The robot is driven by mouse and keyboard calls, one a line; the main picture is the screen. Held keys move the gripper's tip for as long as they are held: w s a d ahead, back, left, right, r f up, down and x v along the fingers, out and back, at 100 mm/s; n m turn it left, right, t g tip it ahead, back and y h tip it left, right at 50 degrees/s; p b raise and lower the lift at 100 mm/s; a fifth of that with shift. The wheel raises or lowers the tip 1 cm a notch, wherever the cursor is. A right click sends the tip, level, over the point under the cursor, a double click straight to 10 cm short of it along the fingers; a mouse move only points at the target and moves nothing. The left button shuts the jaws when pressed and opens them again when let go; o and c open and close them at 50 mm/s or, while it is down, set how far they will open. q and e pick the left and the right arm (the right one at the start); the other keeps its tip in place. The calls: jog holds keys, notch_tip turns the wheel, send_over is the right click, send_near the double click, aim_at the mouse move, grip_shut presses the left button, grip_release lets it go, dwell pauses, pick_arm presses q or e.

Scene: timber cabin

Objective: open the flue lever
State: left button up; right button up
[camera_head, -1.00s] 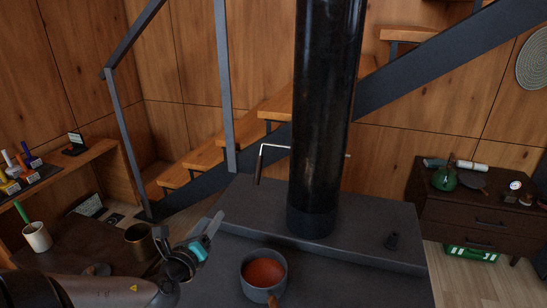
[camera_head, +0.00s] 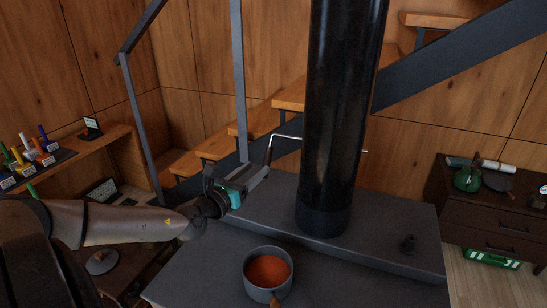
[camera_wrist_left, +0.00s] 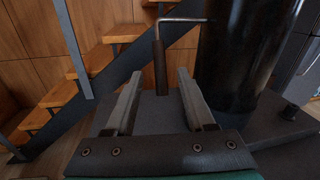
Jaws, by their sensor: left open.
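The flue lever (camera_head: 285,137) is a thin bent metal rod that sticks out to the left of the black flue pipe (camera_head: 340,110), with a dark grip hanging down at its end. In the left wrist view the lever's grip (camera_wrist_left: 160,66) hangs upright ahead of the fingers, between their lines. My left gripper (camera_head: 265,170) is open and empty, just left of and below the lever's grip, above the stove top. In the left wrist view its two fingers (camera_wrist_left: 155,88) stand apart with nothing between them. My right gripper is not seen.
A pot of red liquid (camera_head: 268,273) stands on the stove front, below my left arm. The stair rail (camera_head: 239,80) rises behind. A dark cabinet (camera_head: 490,215) stands at right.

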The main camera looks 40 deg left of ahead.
pick_arm(q)
jog(key=shift+w+a, duration=0.2)
jog(key=shift+w, duration=1.05)
jog(key=w+a+b, duration=0.1)
jog(key=w, duration=0.6)
jog(key=shift+w+b, duration=0.2)
jog(key=shift+b, duration=0.2)
grip_shut()
dwell(0.4)
